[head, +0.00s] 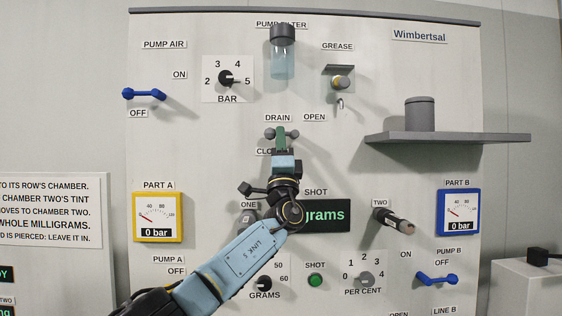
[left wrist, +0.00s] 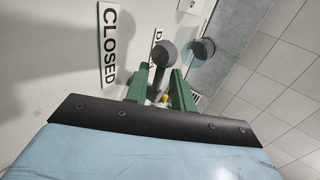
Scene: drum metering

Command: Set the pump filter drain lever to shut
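The drain lever (head: 269,135) is a small grey handle with round ends on the panel, under the DRAIN label (head: 277,118). The CLOSED label (left wrist: 109,45) is at its lower left and is partly hidden by my gripper in the head view; OPEN (head: 315,117) is at the upper right. My left gripper (head: 280,133) is in front of the lever. In the left wrist view its green fingers (left wrist: 160,85) stand apart, with the lever's grey round end (left wrist: 163,53) just beyond and a grey stem between them. I cannot tell if they touch it. My right gripper is out of view.
The clear pump filter bowl (head: 282,58) hangs above the lever. The grease fitting (head: 341,83) and a grey shelf (head: 450,138) are to the right. Knobs ONE (head: 245,220) and TWO (head: 394,221) stick out below. The BAR dial (head: 226,78) is at the upper left.

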